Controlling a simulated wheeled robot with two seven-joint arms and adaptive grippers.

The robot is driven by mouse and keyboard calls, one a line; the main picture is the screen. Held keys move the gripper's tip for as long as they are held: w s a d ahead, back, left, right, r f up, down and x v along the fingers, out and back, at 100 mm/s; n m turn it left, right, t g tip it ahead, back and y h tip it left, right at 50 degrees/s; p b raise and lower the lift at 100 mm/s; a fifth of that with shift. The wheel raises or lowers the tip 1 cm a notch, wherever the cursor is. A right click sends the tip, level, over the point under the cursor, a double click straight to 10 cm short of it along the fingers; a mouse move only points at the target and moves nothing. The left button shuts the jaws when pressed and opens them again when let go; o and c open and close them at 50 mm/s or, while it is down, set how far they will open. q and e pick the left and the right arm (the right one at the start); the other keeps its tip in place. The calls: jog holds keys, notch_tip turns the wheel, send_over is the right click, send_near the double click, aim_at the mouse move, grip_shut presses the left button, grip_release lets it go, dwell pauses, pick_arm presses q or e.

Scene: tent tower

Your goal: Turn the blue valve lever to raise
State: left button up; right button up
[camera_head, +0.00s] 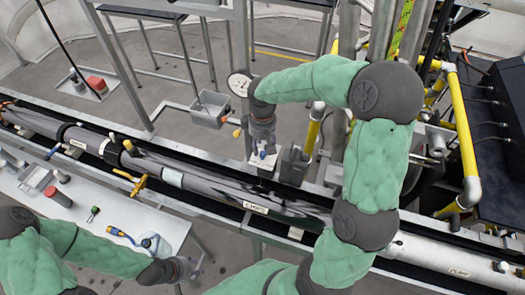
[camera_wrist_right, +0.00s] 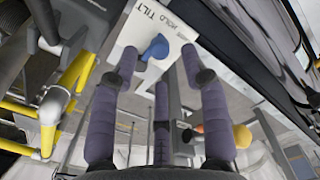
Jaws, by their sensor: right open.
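The blue valve lever (camera_wrist_right: 157,47) sits on a white plate (camera_wrist_right: 135,30) marked HOLD and TILT in the right wrist view. A bit of blue (camera_head: 262,154) also shows at the plate in the head view. My right gripper (camera_wrist_right: 160,62) is open, its fingers spread to either side of the lever; I cannot tell whether any finger touches it. In the head view my right gripper (camera_head: 262,142) points down at the plate, and its fingertips are hard to make out. My left gripper (camera_head: 192,268) is low at the left, by the table edge; its fingers are too small to read.
A long grey bundle in a dark trough (camera_head: 215,185) crosses the view. An orange knob (camera_wrist_right: 240,135) is near the right fingers. A yellow pipe (camera_head: 462,130) stands at right. The near table (camera_head: 105,210) holds small tools. A round gauge (camera_head: 239,84) is beside my right wrist.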

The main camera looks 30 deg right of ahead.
aim_at(262, 153)
jog(key=shift+f, duration=1.8)
grip_shut()
